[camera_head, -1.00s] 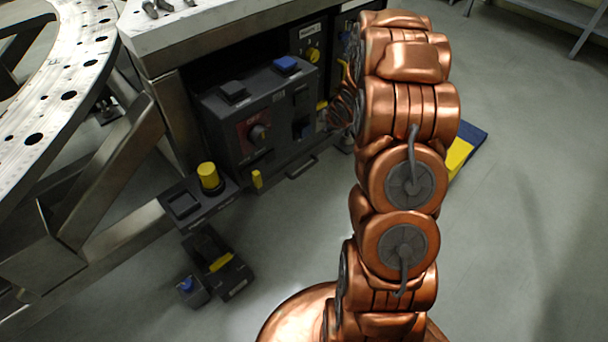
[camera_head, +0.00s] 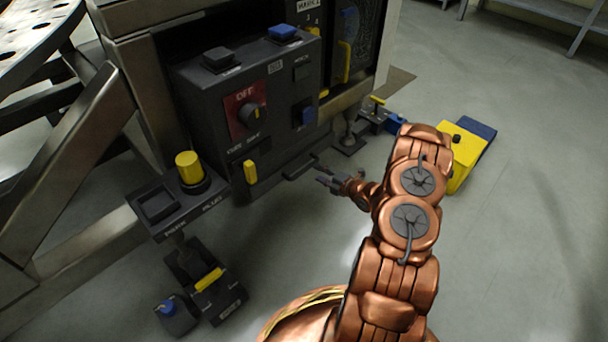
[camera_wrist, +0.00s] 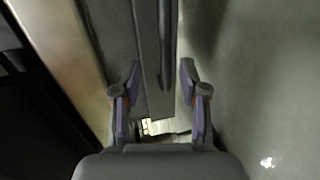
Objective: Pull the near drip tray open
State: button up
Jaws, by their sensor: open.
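The near drip tray (camera_head: 270,183) is a dark, low drawer at the foot of the grey control box, and it looks shut. Its dark bar handle (camera_head: 299,170) sticks out from the front. My gripper (camera_head: 323,178) is open beside the right end of the handle, low over the floor. In the wrist view my open fingers (camera_wrist: 159,74) stand either side of the dark tray front and the long handle bar (camera_wrist: 168,45). I see no grip on the handle; whether a finger touches it I cannot tell.
The control box (camera_head: 215,110) carries a red-plated knob (camera_head: 250,115), a blue button and a yellow lever (camera_head: 250,172). A pedestal with a yellow button (camera_head: 189,168) and a foot pedal (camera_head: 208,282) stand at left. A yellow-blue block (camera_head: 463,160) lies right. Floor in front is clear.

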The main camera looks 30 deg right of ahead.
aim_at(306, 167)
jog(key=shift+f+b+x, duration=0.2)
jog(key=shift+b+x, duration=0.6)
jog(key=shift+x, duration=1.2)
jog(key=shift+f+b+x, duration=0.2)
jog(key=shift+b+x, duration=0.6)
jog(key=shift+x, duration=1.15)
jog(key=shift+s+a, duration=0.15)
grip_shut()
